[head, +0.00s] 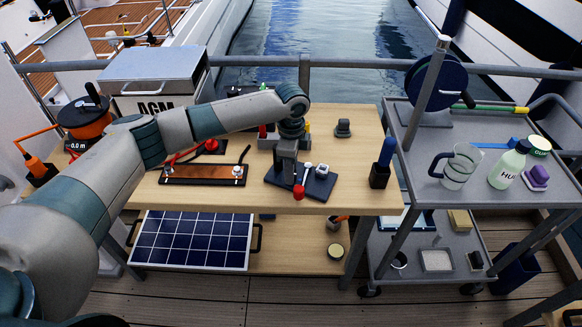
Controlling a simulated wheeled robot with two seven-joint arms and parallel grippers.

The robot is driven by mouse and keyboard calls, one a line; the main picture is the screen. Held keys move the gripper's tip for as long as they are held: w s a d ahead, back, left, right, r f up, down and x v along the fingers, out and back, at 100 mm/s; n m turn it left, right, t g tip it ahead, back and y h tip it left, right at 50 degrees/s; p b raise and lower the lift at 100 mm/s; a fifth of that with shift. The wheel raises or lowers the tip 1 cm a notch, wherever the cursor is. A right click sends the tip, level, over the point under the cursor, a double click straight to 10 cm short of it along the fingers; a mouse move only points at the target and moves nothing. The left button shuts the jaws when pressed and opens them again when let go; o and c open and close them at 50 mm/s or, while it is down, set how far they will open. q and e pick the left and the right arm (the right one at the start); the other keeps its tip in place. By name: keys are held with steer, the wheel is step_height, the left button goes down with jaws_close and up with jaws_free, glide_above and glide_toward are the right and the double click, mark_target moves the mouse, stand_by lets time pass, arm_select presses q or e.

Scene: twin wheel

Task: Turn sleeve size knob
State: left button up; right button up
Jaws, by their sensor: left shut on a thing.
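A small press with a grey upright block (286,151) stands on a dark base (318,186) near the front of the wooden bench. A red ball (298,192) shows at its front, and small pale parts stand on the base at its right. My left arm reaches in from the left and its wrist bends down over the press. My left gripper (291,131) is shut at the top of the block, on what appears to be the sleeve size knob. The knob is mostly hidden, so its setting cannot be read. My right gripper is not in view.
On the wooden bench (352,203), a copper-coloured plate (203,174) with terminals lies left of the press. A black holder with a blue item (383,165) stands right. An AGM battery box (150,82) is behind my arm. A grey cart (420,180) holds a jug and bottle.

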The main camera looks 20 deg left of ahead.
arm_select(q)
steer(key=m+p, duration=0.1)
steer(key=m, duration=0.3)
steer(key=shift+r+m, duration=0.1)
steer(key=shift+m, duration=0.2)
steer(key=m, duration=0.3)
steer(key=shift+p, duration=0.35)
steer(key=shift+m, duration=0.5)
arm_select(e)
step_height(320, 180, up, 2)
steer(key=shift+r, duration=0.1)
arm_select(q)
steer(key=o, duration=1.1)
steer(key=shift+c, duration=0.2)
steer(key=shift+r, duration=0.1)
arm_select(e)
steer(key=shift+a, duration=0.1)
